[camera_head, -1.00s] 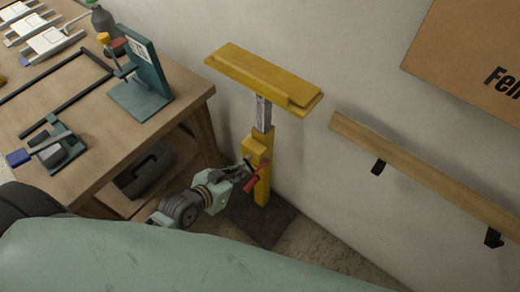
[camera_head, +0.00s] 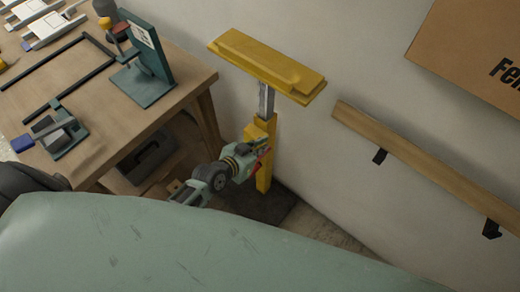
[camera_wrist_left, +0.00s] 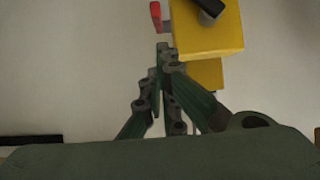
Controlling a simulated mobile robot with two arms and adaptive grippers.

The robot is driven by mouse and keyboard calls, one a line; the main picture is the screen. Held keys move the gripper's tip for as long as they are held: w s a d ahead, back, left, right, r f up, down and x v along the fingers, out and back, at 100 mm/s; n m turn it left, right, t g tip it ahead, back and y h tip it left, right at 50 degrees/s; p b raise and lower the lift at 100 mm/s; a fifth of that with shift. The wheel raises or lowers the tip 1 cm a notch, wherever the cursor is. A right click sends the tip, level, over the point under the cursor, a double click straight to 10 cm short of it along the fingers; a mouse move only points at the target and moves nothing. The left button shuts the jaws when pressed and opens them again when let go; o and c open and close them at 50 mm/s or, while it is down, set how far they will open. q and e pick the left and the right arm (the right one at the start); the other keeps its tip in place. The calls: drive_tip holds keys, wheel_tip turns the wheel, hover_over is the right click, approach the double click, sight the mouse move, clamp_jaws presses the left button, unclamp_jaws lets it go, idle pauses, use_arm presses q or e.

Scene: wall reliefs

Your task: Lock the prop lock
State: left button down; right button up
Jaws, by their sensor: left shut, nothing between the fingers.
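The prop is a yellow stand with a wide yellow head (camera_head: 265,62), a grey inner post (camera_head: 266,99) and a yellow lower post (camera_head: 264,178). Its red lock lever (camera_head: 263,156) shows only in part behind my left gripper (camera_head: 260,149). In the left wrist view the red lever (camera_wrist_left: 156,16) stands at the top, left of the yellow collar (camera_wrist_left: 207,36). My left gripper (camera_wrist_left: 164,50) is shut and empty, its tips just below the lever and left of the collar. I cannot tell whether they touch either. My right gripper is not in view.
A wooden workbench (camera_head: 95,150) with a green bracket (camera_head: 148,85) and a clamp (camera_head: 55,132) stands at the left. A wooden rail (camera_head: 420,165) runs along the wall at the right, under a brown board (camera_head: 475,45). A dark base plate (camera_head: 255,205) lies under the prop.

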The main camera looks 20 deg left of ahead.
use_arm(q)
drive_tip(key=shift+s+f, duration=0.15)
drive_tip(key=shift+f, duration=0.4)
